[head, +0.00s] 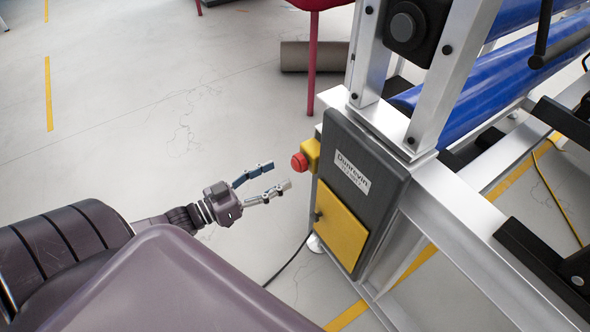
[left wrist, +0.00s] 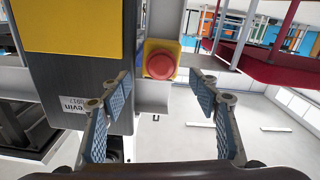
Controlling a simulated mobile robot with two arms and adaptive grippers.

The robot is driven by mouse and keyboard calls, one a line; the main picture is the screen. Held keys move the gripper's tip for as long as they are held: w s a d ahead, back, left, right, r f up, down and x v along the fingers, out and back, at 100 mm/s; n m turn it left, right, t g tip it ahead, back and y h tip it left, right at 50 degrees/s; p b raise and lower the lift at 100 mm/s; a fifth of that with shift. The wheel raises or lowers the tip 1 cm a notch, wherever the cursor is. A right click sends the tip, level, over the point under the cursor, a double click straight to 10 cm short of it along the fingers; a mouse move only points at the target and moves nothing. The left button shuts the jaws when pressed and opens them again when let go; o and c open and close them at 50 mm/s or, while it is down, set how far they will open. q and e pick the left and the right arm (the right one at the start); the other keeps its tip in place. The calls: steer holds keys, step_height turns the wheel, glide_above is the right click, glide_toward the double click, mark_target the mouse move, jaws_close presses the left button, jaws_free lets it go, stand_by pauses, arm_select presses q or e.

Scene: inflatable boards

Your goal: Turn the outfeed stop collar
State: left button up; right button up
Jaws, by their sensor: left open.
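A red stop button (head: 299,162) sticks out of a small yellow housing (head: 312,154) on the left side of a dark grey control box (head: 362,150). A separate collar around the button cannot be made out. My left gripper (head: 277,175) is open and empty, with its fingertips a short way left of the button and apart from it. In the left wrist view the red button (left wrist: 160,65) shows between the spread fingers of my left gripper (left wrist: 158,82), beyond the tips. My right gripper is in neither view.
The control box has a yellow panel (head: 341,226) and sits on a silver machine frame (head: 450,215) with blue rollers (head: 480,90). A black cable (head: 288,262) hangs below. A red-legged stand (head: 312,60) and a brown roll (head: 325,56) are behind. The floor to the left is clear.

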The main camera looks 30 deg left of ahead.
mark_target(293, 167)
arm_select(q)
steer(key=b+x, duration=0.1)
steer(key=x, duration=0.6)
steer(key=shift+w+a, duration=0.1)
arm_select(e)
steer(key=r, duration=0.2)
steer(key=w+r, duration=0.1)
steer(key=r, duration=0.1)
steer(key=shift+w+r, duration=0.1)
